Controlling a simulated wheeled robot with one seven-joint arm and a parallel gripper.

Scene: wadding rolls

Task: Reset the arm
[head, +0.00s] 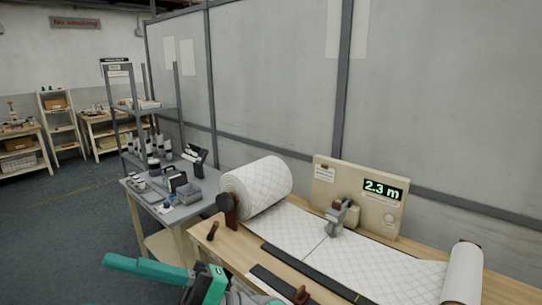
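My teal and black arm (150,268) shows at the bottom of the head view, in front of the wooden workbench. It is folded, and part of it is cut off by the lower edge. No gripper fingers can be made out, so whether they are open or shut, or hold anything, is not shown.
The workbench (207,245) bears a large quilted wadding roll (262,187), a sheet drawn out to a smaller roll (463,275), dark strips (310,272) and a panel reading 2.3 m (383,190). A cluttered grey table (180,205) stands left. Floor at far left is clear.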

